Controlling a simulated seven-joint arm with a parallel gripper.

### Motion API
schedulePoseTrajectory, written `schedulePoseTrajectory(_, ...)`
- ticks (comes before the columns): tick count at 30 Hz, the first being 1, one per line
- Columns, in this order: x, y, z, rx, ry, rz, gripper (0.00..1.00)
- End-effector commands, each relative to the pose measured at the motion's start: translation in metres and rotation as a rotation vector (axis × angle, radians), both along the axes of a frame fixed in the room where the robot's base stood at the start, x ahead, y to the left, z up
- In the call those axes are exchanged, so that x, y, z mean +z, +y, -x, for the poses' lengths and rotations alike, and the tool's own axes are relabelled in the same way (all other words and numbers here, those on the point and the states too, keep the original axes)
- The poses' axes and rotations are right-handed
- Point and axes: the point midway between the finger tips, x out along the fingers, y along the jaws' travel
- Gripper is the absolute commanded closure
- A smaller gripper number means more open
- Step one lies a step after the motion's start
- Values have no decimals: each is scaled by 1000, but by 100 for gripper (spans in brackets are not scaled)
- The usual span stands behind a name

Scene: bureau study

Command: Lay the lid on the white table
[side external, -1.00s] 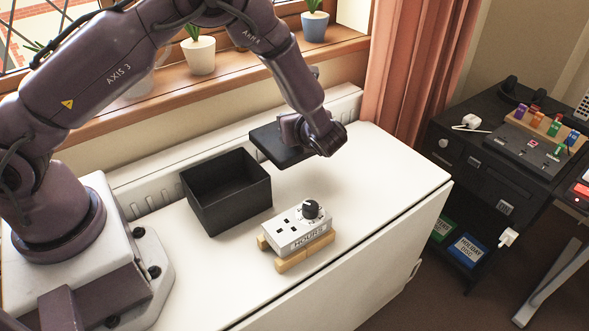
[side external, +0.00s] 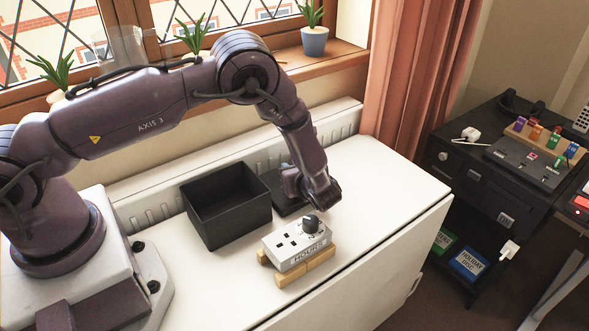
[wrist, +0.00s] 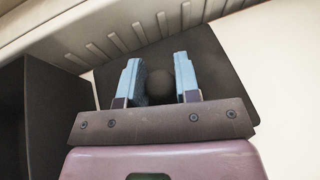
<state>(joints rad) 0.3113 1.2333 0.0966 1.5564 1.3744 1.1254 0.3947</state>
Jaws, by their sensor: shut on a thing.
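The dark, flat lid (side external: 284,207) is low over or on the white table (side external: 375,185), just right of the open black box (side external: 226,222). I cannot tell whether it touches the table. In the wrist view, the lid (wrist: 215,65) lies beneath my gripper (wrist: 160,85), with its round dark knob (wrist: 160,86) between the two blue fingers. My gripper is shut on this knob. In the side view my gripper (side external: 291,186) is partly hidden by my wrist.
A ribbed radiator (side external: 165,195) runs along the back. The table's right part is clear. A black desk (side external: 480,185) stands apart at the right.

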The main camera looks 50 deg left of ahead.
Motion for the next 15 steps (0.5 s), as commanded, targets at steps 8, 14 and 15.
schedulePoseTrajectory(8,-3,0,0,0,0,0,44)
schedulePoseTrajectory(14,-2,0,0,0,0,0,44)
schedulePoseTrajectory(15,-1,0,0,0,0,0,44)
